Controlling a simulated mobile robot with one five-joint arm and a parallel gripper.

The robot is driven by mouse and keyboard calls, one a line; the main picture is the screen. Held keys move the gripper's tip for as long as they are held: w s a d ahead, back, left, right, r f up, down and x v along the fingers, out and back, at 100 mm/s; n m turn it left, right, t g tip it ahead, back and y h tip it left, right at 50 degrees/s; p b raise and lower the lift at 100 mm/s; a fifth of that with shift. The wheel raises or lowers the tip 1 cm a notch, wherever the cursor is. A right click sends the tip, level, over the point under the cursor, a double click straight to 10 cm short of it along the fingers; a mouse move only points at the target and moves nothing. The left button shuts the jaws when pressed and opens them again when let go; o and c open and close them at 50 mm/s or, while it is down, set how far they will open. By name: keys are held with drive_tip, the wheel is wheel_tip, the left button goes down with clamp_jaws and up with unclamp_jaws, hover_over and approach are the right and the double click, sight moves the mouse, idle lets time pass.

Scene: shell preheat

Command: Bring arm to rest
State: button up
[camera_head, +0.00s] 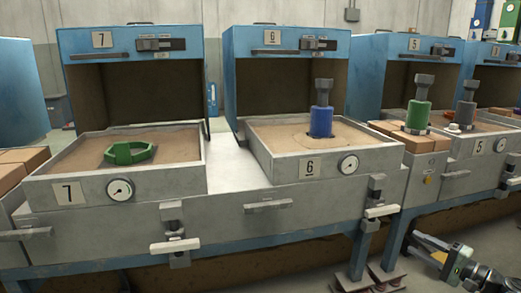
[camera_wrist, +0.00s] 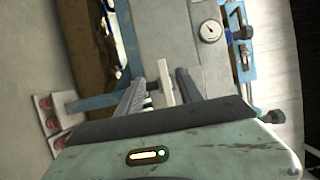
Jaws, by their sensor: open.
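My gripper (camera_wrist: 160,78) shows in the wrist view with its two dark fingers apart. Nothing is held between them. A pale bar-shaped handle (camera_wrist: 165,82) shows in the gap, beyond the fingers; I cannot tell the exact distance. In the head view my arm's green and dark end (camera_head: 450,260) is low at the bottom right, in front of the benches and below the level of the trays. The rest of the arm is cut off by the frame.
Station 7's sand tray (camera_head: 130,186) holds a green ring (camera_head: 129,153). Station 6's tray (camera_head: 325,165) holds a blue cylinder (camera_head: 321,121). A green cylinder (camera_head: 418,114) stands on bricks to the right. Clamp handles (camera_head: 380,212) stick out from the bench fronts. Bench feet (camera_head: 385,278) are near my arm.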

drive_tip(key=w+a+r+n+g+y+p, duration=0.1)
drive_tip(key=w+a+r+n+g+p, duration=0.2)
drive_tip(key=a, duration=0.7)
drive_tip(key=a+r+n+g+y+p, duration=0.1)
drive_tip(key=a+r+g+p, duration=0.1)
drive_tip(key=a+p, duration=0.5)
drive_tip(key=w+a+r+n+g+y+p, duration=0.1)
drive_tip(key=w+a+r+n+g+p, duration=0.15)
drive_tip(key=a, duration=0.95)
drive_tip(key=s+a+f+n+g+h+p, duration=0.4)
drive_tip(key=s+a+f+g+h+p, duration=0.35)
drive_tip(key=a, duration=0.45)
drive_tip(key=s+d+f+h+p, duration=0.1)
drive_tip(key=d+h, duration=0.2)
drive_tip(key=d, duration=0.2)
drive_tip(key=s+d+f+h, duration=0.2)
drive_tip(key=d+h, duration=0.2)
drive_tip(key=d, duration=0.2)
wheel_tip(320, 180, up, 37)
drive_tip(key=p, duration=3.7)
drive_tip(key=shift+w+a+r+t+y, duration=0.15)
drive_tip(key=shift+w+a+t+y, duration=0.05)
drive_tip(key=shift+a+t+y, duration=0.15)
